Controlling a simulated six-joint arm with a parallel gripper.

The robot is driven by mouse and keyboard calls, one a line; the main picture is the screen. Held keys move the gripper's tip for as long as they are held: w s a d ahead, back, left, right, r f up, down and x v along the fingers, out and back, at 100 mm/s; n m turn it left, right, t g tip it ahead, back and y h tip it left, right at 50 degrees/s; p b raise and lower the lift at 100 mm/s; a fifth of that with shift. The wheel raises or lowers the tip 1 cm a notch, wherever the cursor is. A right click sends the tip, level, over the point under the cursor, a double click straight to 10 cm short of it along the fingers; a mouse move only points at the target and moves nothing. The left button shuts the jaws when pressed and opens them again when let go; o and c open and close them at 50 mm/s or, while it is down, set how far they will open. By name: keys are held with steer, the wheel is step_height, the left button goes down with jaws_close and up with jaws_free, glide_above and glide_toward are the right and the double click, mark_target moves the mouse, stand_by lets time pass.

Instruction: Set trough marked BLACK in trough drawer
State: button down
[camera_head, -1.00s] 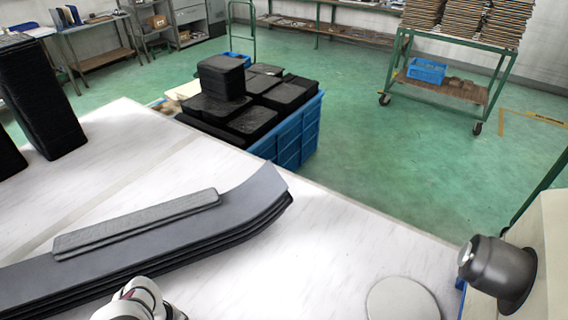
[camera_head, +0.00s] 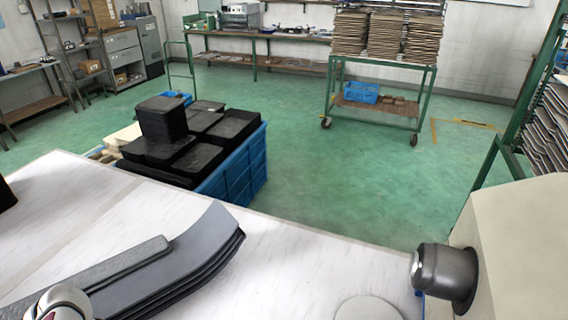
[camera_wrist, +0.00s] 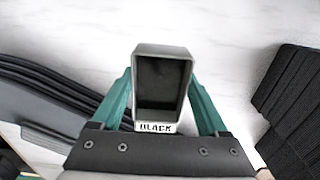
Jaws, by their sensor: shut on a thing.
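A small grey open trough (camera_wrist: 162,54) with a dark inside shows in the wrist view. A white label reading BLACK (camera_wrist: 155,128) is on its near end. My gripper (camera_wrist: 161,88) has its two teal fingers on either side of the trough and is shut on it. A pale marbled surface lies behind the trough in that view. My gripper and the trough do not show in the head view. I cannot make out a trough drawer in either current view.
Stacked dark grey panels (camera_head: 190,262) lie on the white table (camera_head: 285,262); the stack shows at left in the wrist view (camera_wrist: 50,80). A ribbed black stack (camera_wrist: 295,100) is at right there. A blue crate (camera_head: 245,168) of black blocks stands beyond the table. A metal cylinder (camera_head: 440,275) juts in at right.

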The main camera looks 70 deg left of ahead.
step_height(320, 180, down, 10)
steer(key=shift+f, duration=0.1)
step_height(320, 180, up, 4)
steer(key=shift+a+f, duration=0.1)
steer(key=shift+f, duration=0.05)
steer(key=w+d+r, duration=0.1)
steer(key=w+r, duration=0.6)
steer(key=w, duration=0.4)
steer(key=shift+w+d, duration=0.15)
steer(key=shift+w, duration=0.2)
steer(key=s+f, duration=0.2)
steer(key=s, duration=0.2)
steer(key=s+f, duration=0.2)
steer(key=s, duration=0.1)
steer(key=s+a+f, duration=0.1)
steer(key=s+f, duration=0.2)
steer(key=s, duration=0.1)
steer(key=shift+s+a, duration=0.1)
steer(key=shift+s, duration=0.2)
step_height(320, 180, down, 3)
steer(key=shift+f, duration=0.15)
step_height(320, 180, up, 8)
steer(key=shift+f, duration=0.25)
